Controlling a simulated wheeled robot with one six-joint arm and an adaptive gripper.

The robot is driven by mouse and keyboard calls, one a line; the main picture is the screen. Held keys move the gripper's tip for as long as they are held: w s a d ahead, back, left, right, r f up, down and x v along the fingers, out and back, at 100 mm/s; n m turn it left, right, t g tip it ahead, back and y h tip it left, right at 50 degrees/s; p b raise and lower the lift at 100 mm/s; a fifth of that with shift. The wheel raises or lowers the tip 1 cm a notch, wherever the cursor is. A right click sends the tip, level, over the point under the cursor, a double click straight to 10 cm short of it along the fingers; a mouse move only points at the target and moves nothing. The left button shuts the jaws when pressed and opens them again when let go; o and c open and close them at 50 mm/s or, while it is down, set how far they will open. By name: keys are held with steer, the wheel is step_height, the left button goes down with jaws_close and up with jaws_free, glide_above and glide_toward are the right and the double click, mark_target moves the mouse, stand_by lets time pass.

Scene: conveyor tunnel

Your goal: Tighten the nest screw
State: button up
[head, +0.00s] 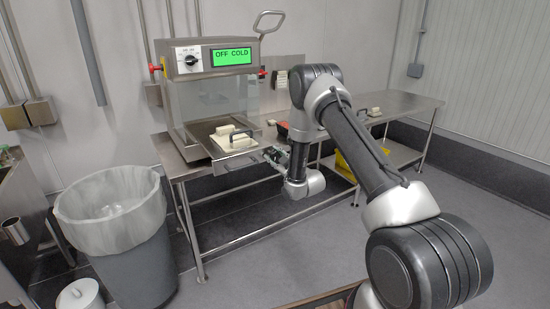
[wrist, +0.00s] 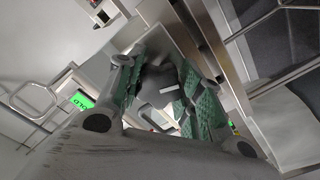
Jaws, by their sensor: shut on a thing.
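The steel machine (head: 210,85) with a green "OFF COLD" display stands on the bench. My gripper (head: 273,154) is at the right front edge of that plate. In the wrist view, its green-padded fingers (wrist: 163,82) are shut on a dark round knob with a white mark, which I take as the nest screw (wrist: 158,76). The fingers cover its sides. The screw itself is too small to make out in the head view.
The steel bench (head: 400,103) runs right, with a pale block (head: 374,112) on it. A yellow bin (head: 347,163) is on the lower shelf, partly behind my arm. A lined waste bin (head: 115,235) stands left of the bench. The floor in front is mostly clear.

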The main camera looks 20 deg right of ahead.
steer(key=m, duration=0.8)
steer(key=shift+a, duration=0.1)
steer(key=m, duration=0.4)
steer(key=shift+m, duration=0.3)
steer(key=m, duration=0.3)
steer(key=shift+s+a+m, duration=0.1)
steer(key=shift+m, duration=0.2)
steer(key=m, duration=0.4)
steer(key=shift+m, duration=0.3)
steer(key=m, duration=0.3)
steer(key=shift+r+m, duration=0.1)
steer(key=shift+m, duration=0.2)
steer(key=m, duration=0.4)
steer(key=shift+r+m, duration=0.1)
steer(key=shift+m, duration=1.8)
